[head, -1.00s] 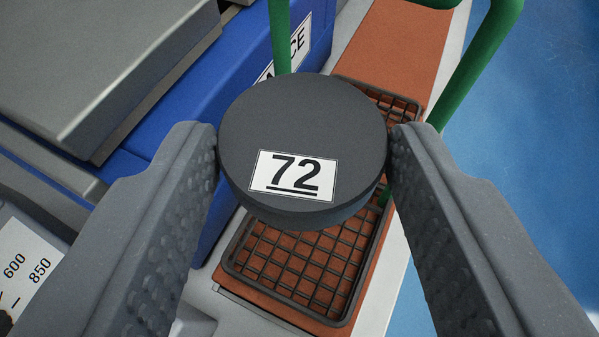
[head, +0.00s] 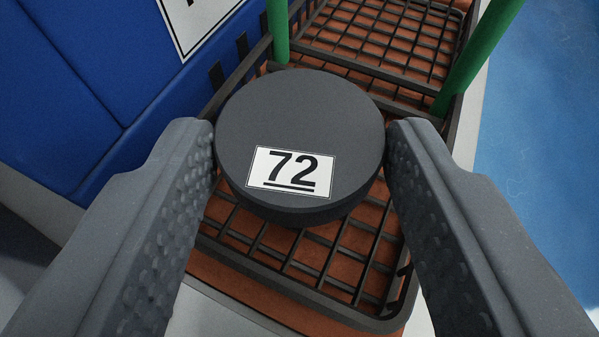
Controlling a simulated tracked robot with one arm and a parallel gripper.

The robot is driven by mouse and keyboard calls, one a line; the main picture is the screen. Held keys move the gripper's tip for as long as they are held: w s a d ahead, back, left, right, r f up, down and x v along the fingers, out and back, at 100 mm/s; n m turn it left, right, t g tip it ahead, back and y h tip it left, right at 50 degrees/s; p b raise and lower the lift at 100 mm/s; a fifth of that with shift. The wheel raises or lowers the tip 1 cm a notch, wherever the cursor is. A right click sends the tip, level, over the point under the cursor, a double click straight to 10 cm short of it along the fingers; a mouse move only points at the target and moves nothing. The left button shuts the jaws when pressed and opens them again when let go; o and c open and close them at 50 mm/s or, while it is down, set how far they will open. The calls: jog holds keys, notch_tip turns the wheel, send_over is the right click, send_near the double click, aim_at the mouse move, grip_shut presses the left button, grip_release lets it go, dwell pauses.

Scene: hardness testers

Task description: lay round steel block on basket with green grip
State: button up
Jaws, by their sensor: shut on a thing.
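The round steel block (head: 298,120) is a dark grey disc with a white label reading 72. My gripper (head: 301,150) is shut on it, with one finger on each side. The basket (head: 372,322) is a dark wire grid tray below the block, with a dark rim. Its green grip shows as two posts, one (head: 277,30) behind the block at left and one (head: 478,58) at right; its top is out of view. The block hides the middle of the basket. I cannot tell whether the block touches the grid.
A blue machine body (head: 95,90) with a white sign (head: 195,18) stands close along the basket's left side. A reddish-brown surface (head: 225,272) lies under the basket. Blue floor (head: 545,150) is open to the right.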

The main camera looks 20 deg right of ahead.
jog(key=o, duration=1.2)
jog(key=shift+f, duration=0.1)
jog(key=shift+p+v, duration=1.55)
jog(key=shift+v, duration=5.35)
